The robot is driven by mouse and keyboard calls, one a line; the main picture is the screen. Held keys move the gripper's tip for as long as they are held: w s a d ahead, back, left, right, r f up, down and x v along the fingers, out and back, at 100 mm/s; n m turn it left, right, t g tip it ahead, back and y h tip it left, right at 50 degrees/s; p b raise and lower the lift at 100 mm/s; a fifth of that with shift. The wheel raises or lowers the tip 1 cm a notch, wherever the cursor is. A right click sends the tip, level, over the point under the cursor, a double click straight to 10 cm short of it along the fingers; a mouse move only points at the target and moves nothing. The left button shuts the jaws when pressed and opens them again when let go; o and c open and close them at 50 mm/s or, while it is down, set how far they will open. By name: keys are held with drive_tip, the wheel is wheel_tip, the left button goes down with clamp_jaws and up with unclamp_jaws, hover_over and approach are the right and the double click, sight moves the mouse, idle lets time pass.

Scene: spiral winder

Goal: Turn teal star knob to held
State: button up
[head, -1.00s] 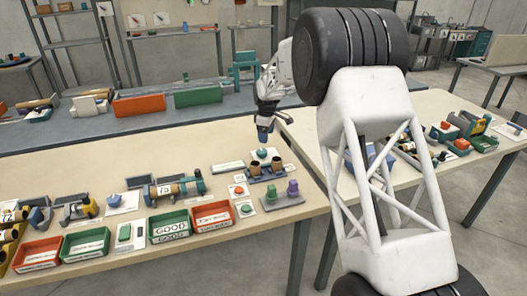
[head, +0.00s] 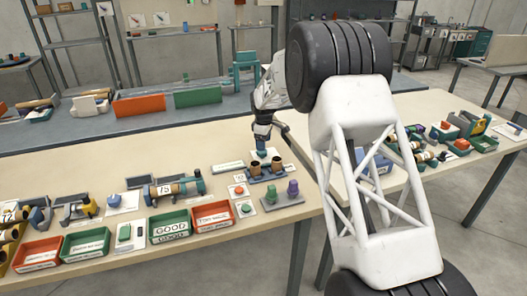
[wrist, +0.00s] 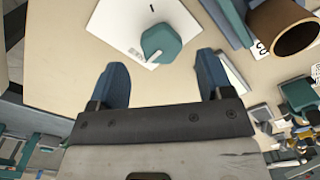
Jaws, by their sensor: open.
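The teal knob (wrist: 160,43) shows in the wrist view as a faceted cap on a white plate (wrist: 122,28) with a small black mark. My gripper (wrist: 160,68) is open, with its two blue fingers apart. The knob lies ahead of the gap between the fingertips, and nothing is between the fingers. In the head view my gripper (head: 261,146) points down just over the white plate at the back of the bench, and it mostly hides the knob there.
A blue rack with brown cups (head: 277,166) stands close in front of the plate; one brown cup (wrist: 283,26) shows at the right in the wrist view. Green and purple pegs (head: 292,187) stand nearer. Red and green trays (head: 212,216) line the front edge.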

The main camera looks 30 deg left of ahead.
sight(262, 154)
drive_tip(key=shift+f, duration=2.3)
drive_tip(key=shift+c, duration=0.5)
drive_tip(key=c, duration=0.8)
